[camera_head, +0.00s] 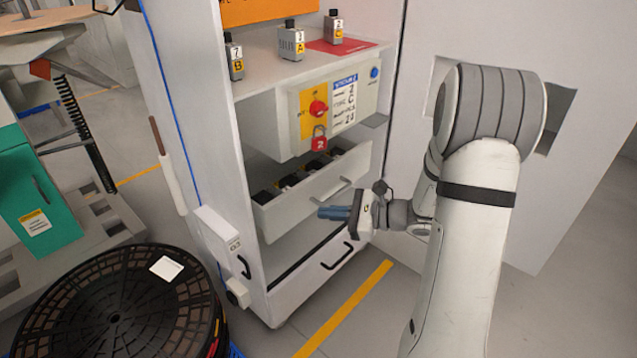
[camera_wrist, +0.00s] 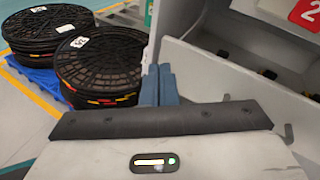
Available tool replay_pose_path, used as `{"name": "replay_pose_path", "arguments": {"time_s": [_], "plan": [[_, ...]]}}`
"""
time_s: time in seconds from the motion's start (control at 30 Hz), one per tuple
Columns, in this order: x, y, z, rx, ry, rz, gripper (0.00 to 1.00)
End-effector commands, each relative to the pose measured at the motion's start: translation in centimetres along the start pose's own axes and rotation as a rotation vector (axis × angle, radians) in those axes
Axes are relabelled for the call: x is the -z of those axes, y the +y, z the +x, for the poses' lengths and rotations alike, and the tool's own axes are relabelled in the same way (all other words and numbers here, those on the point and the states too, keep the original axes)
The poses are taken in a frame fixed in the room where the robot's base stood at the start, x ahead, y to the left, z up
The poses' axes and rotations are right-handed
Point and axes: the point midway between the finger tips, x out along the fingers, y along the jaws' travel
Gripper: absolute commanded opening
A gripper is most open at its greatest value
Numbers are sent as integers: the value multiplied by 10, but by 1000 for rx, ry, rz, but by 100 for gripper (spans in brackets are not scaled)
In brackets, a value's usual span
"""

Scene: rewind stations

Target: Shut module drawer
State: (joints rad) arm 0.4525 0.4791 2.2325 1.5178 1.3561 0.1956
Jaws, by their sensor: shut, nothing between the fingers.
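The module drawer (camera_head: 312,197) is a light grey drawer in the white cabinet, below the switch box. It stands pulled out, with several dark modules (camera_head: 300,178) inside and a bar handle (camera_head: 331,192) on its front. In the wrist view the drawer (camera_wrist: 235,92) shows at the right, with its inside partly visible. My gripper (camera_head: 322,212) is shut and empty, with blue fingers, in front of and slightly below the drawer front. The fingers (camera_wrist: 159,85) show together in the wrist view, left of the drawer. I cannot tell whether they touch it.
A lower drawer (camera_head: 320,268) with a dark handle looks closed. The switch box (camera_head: 335,110) with a red knob and padlock overhangs the module drawer. Black reels (camera_head: 120,310) stand at the lower left. Floor with a yellow line (camera_head: 345,308) is clear in front.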

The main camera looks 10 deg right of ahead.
Motion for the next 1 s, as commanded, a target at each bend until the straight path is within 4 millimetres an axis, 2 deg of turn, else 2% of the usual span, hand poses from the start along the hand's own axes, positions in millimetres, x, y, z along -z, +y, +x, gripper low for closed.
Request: {"name": "replay_pose_path", "arguments": {"time_s": [0.03,0.1,0.2,0.3,0.4,0.57,1.0], "plan": [[23,-19,-7,95,-33,75,0],[44,-44,-19,220,-76,153,0],[69,-68,-35,355,-120,231,0],[84,-81,-46,437,-147,272,0],[90,-88,-48,472,-157,289,0],[89,-98,-31,472,-160,288,0],[82,-139,49,471,-159,287,0]]}}
